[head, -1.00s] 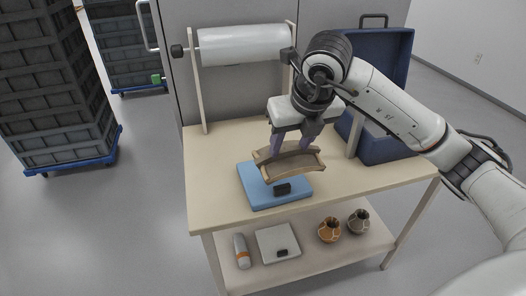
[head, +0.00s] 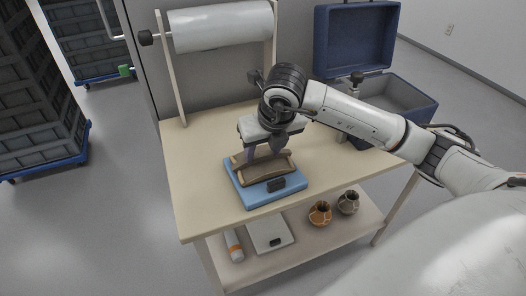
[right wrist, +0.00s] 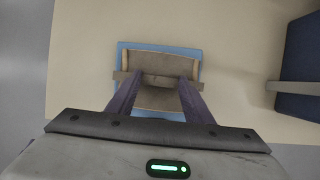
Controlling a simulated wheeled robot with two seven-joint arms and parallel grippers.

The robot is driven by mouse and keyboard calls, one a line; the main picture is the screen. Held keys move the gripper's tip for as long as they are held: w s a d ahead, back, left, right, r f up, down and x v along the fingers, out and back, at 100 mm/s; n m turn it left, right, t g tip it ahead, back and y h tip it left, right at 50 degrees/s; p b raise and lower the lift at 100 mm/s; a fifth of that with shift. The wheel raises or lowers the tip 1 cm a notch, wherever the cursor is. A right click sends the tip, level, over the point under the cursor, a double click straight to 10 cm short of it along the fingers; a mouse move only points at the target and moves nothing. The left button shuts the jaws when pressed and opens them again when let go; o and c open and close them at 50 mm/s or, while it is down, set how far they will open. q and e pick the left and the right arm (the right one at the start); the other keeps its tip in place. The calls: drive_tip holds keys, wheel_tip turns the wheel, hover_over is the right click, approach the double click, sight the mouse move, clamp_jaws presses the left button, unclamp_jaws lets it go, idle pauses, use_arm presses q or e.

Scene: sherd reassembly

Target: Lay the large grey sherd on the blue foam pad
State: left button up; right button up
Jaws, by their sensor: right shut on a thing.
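The large sherd (head: 264,170) is a curved grey-brown piece with paler tan edges. My right gripper (head: 263,152) comes down from above and is shut on it. The sherd is over the blue foam pad (head: 241,190) on the bench; I cannot tell whether it touches the pad. In the right wrist view the sherd (right wrist: 160,65) lies between the fingers (right wrist: 158,80), with the blue pad (right wrist: 122,52) showing around it. My left gripper is not in view.
The bench top (head: 195,185) is clear left of the pad. An open blue case (head: 400,98) stands at the back right, a white roll (head: 222,26) on a stand behind. The lower shelf holds two pots (head: 320,213), a flat white device (head: 268,232) and a tube (head: 233,244).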

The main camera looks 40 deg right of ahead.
drive_tip(key=shift+f, duration=0.25)
drive_tip(key=o, duration=1.3)
drive_tip(key=shift+p+v, duration=0.45)
drive_tip(key=shift+v, duration=5.6)
drive_tip(key=shift+a+f, duration=0.1)
